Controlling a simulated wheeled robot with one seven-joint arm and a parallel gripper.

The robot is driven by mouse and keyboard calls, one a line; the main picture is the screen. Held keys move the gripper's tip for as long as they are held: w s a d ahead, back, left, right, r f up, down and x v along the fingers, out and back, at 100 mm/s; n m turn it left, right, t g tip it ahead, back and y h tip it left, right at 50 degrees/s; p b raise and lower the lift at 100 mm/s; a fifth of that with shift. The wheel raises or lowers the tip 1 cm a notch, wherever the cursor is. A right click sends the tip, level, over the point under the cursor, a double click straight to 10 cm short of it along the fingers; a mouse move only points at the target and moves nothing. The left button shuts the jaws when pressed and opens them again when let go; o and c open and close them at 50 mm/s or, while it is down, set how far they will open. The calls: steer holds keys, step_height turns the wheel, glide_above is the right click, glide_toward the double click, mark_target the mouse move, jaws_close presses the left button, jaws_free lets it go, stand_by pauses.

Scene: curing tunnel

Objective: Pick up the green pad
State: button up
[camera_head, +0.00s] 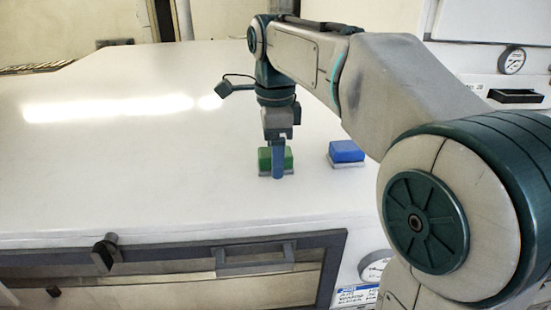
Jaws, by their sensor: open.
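The green pad (264,159) sits on the white top, near its front edge, with a pale layer showing along its bottom. My gripper (278,172) points straight down at the green pad, and a blue-grey finger covers part of the pad's middle. Green shows on both sides of that finger. My gripper is open; the far finger is hidden, and I cannot tell whether the fingers touch the pad.
A blue pad (346,151) with a pale bottom sits to the right of the green pad, below my forearm. The white top (130,150) is clear to the left. A dark-framed front with a handle (254,258) and a knob (106,252) lies below the edge.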

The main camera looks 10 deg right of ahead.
steer(key=shift+f, duration=0.15)
steer(key=c, duration=1.1)
steer(key=shift+r, duration=0.7)
steer(key=r, duration=0.1)
steer(key=d+r+b, duration=0.1)
steer(key=r, duration=0.1)
steer(key=shift+s+d+r, duration=0.15)
steer(key=shift+s+r, duration=0.05)
steer(key=s+d+r, duration=0.1)
steer(key=d+r, duration=0.1)
steer(key=d, duration=0.1)
steer(key=s+d+r, duration=0.1)
steer(key=d+r, duration=0.1)
steer(key=d, duration=0.1)
steer(key=s+d+r+b, duration=0.1)
steer(key=s+d+r, duration=0.1)
steer(key=d, duration=0.1)
steer(key=shift+d+r, duration=0.15)
steer(key=shift+d, duration=0.1)
